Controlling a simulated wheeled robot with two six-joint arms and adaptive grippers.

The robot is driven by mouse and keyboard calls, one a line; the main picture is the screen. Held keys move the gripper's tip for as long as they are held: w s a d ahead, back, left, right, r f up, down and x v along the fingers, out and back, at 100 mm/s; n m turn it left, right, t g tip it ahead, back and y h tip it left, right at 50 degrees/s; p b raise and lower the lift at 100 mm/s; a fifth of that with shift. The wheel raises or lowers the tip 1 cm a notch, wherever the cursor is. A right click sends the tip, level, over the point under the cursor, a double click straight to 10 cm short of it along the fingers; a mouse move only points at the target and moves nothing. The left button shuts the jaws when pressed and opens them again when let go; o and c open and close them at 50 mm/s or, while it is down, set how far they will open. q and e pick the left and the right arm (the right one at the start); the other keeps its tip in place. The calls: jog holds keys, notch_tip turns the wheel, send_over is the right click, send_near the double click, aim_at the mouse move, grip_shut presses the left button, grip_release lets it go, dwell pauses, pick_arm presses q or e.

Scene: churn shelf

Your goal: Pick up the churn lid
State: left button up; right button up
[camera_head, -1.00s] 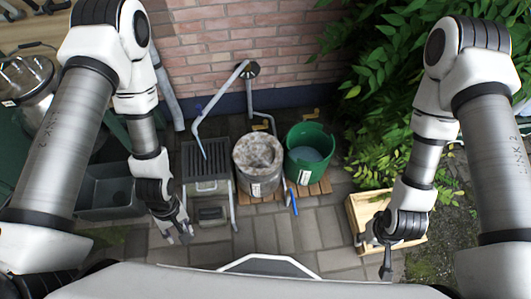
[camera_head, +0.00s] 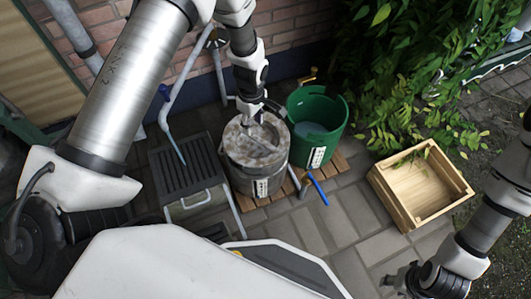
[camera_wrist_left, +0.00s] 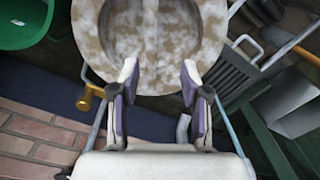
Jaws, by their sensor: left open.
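The churn lid (camera_head: 240,148) is a round, mottled grey-brown disc on top of the grey churn (camera_head: 243,181), which has a white label. A raised bar crosses its top between recesses. My left gripper (camera_head: 260,112) is above the lid's far side in the head view. In the left wrist view, the open fingers (camera_wrist_left: 160,78) reach over the near edge of the lid (camera_wrist_left: 192,48), with nothing held between them. I cannot tell whether they touch it. My right gripper (camera_head: 392,280) is low at the right, away from the churn; its finger opening is unclear.
A green bucket (camera_head: 335,120) stands close right of the churn, on wooden slats (camera_head: 333,168). A slatted dark stand (camera_head: 185,165) is at its left. A blue-handled tap (camera_head: 316,188) is in front. An empty wooden crate (camera_head: 455,190) sits right on paving.

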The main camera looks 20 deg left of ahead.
aim_at(256, 137)
pick_arm(q)
jog(key=f+b, duration=0.1)
jog(key=w+f+b, duration=0.1)
jog(key=f, duration=0.1)
jog(key=f+b, duration=0.4)
jog(key=f, duration=0.3)
jog(key=shift+d+f+b, duration=0.15)
jog(key=shift+d+b, duration=0.05)
jog(key=shift+b, duration=0.1)
pick_arm(e)
notch_tip(256, 137, down, 8)
pick_arm(q)
jog(key=shift+r, duration=0.2)
grip_shut()
pick_arm(e)
jog(key=shift+w+f, duration=0.1)
